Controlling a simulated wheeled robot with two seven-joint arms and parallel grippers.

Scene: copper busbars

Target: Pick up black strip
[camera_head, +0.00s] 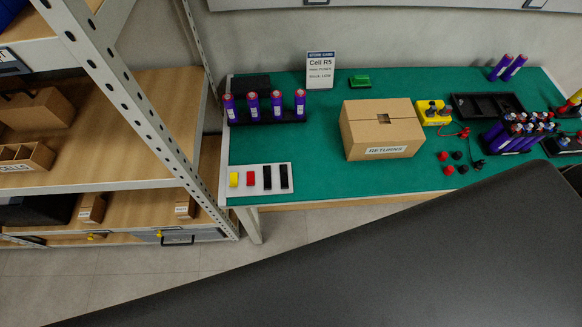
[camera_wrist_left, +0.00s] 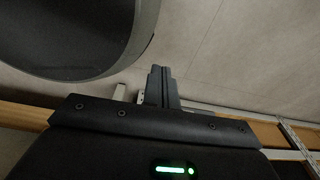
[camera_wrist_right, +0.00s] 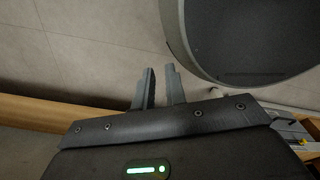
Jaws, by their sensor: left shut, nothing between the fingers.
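Two black strips, a left one (camera_head: 267,178) and a right one (camera_head: 284,177), stand side by side on a pale tray (camera_head: 259,191) near the front left edge of the green table. A yellow piece (camera_head: 234,180) and a red piece (camera_head: 250,179) sit left of them on the same tray. My left gripper (camera_wrist_left: 159,72) is shut and empty in the left wrist view. My right gripper (camera_wrist_right: 160,72) shows a gap between its fingers and holds nothing. Neither gripper shows in the head view, and no strip shows in the wrist views.
A cardboard RETURNS box (camera_head: 363,138) stands mid-table on the green top (camera_head: 330,183). A rack of purple cells (camera_head: 265,108) and a sign (camera_head: 320,69) stand behind the tray. A metal-framed shelf (camera_head: 131,95) rises left of the table. Green surface right of the tray is clear.

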